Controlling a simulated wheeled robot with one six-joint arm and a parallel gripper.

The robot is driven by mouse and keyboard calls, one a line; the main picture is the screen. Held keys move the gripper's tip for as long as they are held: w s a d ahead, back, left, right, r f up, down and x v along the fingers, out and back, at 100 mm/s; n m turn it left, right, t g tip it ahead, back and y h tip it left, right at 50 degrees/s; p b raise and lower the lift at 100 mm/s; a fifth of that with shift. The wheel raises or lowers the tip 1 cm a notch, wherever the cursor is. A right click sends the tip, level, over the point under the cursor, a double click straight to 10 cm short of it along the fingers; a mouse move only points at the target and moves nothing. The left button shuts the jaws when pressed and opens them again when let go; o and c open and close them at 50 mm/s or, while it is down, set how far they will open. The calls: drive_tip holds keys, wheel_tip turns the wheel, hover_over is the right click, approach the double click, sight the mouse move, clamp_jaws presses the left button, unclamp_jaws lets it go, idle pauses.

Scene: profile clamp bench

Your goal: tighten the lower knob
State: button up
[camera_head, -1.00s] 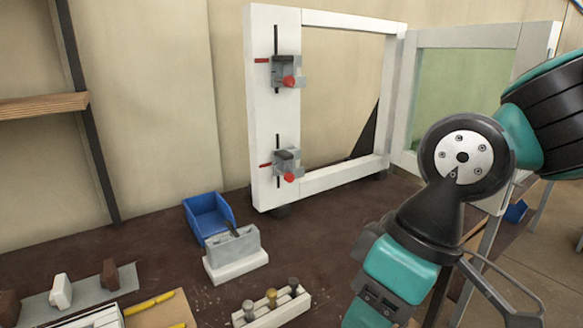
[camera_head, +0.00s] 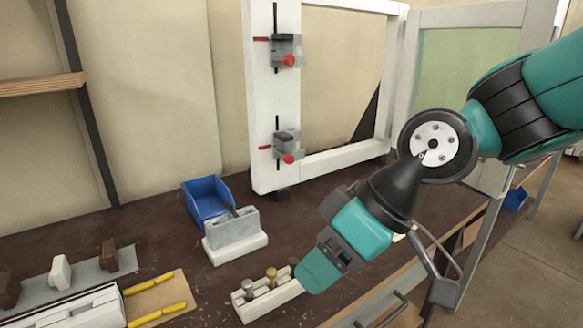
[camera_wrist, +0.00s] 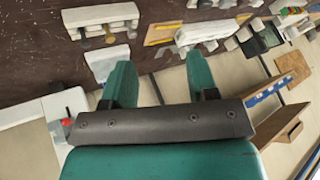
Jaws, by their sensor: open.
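The lower knob (camera_head: 288,158) is red and sits on the lower grey clamp (camera_head: 284,144) on the white frame's upright (camera_head: 264,110). The upper knob (camera_head: 289,61), also red, is on a like clamp above it. My gripper (camera_head: 322,268) is in front of and below the lower knob, apart from it, over the bench's front part. In the wrist view its two teal fingers (camera_wrist: 161,78) stand apart with nothing between them. A small red spot on a grey clamp (camera_wrist: 68,122) shows there at lower left; I cannot tell which clamp.
A white holder (camera_head: 262,306) with several knobbed pegs lies close to my gripper. A blue bin (camera_head: 204,198) and a grey block on a white base (camera_head: 236,250) stand behind it. Yellow-handled tools (camera_head: 150,282) lie at left. Bare bench (camera_head: 130,225) shows between.

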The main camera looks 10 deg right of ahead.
drive_tip(key=w+f+t+y+b, duration=0.3)
drive_tip(key=w+t, duration=0.1)
drive_tip(key=w, duration=0.6)
drive_tip(key=m+t+h+b, duration=0.3)
drive_tip(key=t+h+b, duration=0.1)
drive_tip(key=t, duration=0.7)
approach(291, 161)
drive_tip(key=p+x, duration=0.8)
drive_tip(key=p, duration=0.2)
drive_tip(key=shift+w+r+p, duration=0.2)
drive_tip(key=shift+p, duration=0.15)
drive_tip(key=shift+w+a+f, duration=0.15)
drive_tip(key=shift+w+a, duration=0.05)
drive_tip(key=shift+w, duration=0.35)
drive_tip(key=c, duration=0.9)
